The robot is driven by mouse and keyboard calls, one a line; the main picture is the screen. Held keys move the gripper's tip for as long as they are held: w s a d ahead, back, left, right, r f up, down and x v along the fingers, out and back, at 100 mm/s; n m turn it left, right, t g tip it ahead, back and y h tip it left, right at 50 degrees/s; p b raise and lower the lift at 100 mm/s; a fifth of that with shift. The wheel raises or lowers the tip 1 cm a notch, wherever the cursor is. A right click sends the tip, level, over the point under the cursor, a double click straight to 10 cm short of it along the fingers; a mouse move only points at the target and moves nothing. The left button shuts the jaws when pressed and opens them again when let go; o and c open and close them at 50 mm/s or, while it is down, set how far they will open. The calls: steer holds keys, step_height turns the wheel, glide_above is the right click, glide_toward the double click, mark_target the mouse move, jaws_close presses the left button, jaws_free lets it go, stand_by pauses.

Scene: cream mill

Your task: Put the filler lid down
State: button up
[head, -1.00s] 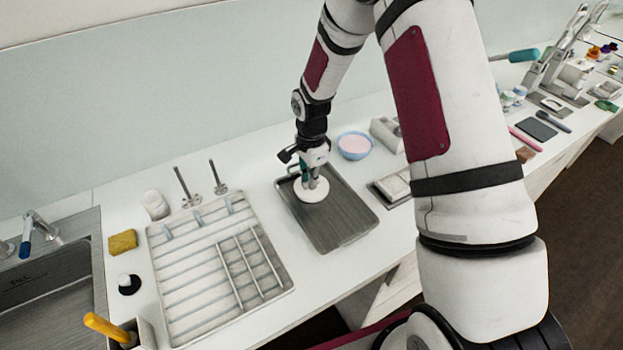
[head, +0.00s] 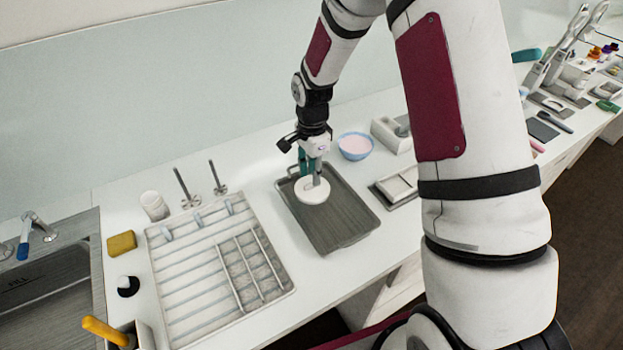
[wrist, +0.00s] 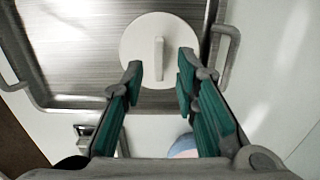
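The filler lid (head: 312,196) is a round white disc with a raised bar handle. It lies on the grey metal tray (head: 345,228), near the tray's back end. In the wrist view the lid (wrist: 137,48) shows with its bar handle upright in the picture, beyond the fingertips. My gripper (head: 312,172) is over the lid. In the wrist view its green-padded fingers (wrist: 160,75) are spread wide on both sides of the handle, with clear space between them and nothing held.
A blue bowl of pink stuff (head: 355,146) stands right of my gripper. A white drying rack (head: 190,290) lies left of the tray, with two metal posts behind it. A yellow sponge (head: 122,242) and a sink (head: 45,285) are farther left. The tray's front part is bare.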

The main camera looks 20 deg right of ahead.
steer(key=s+r+n+t, duration=0.1)
steer(key=s+r+n, duration=0.3)
steer(key=r, duration=0.8)
steer(key=s+r+n+t, duration=0.25)
steer(key=s+r, duration=0.35)
steer(key=r, duration=0.6)
steer(key=s+r+n+t, duration=0.1)
steer(key=s+r+n, duration=0.2)
steer(key=s, duration=0.5)
steer(key=s+r+n+t, duration=0.1)
steer(key=s+r+n, duration=0.2)
steer(key=s+n, duration=0.3)
steer(key=shift+s+b, duration=0.45)
steer(key=shift+s, duration=0.6)
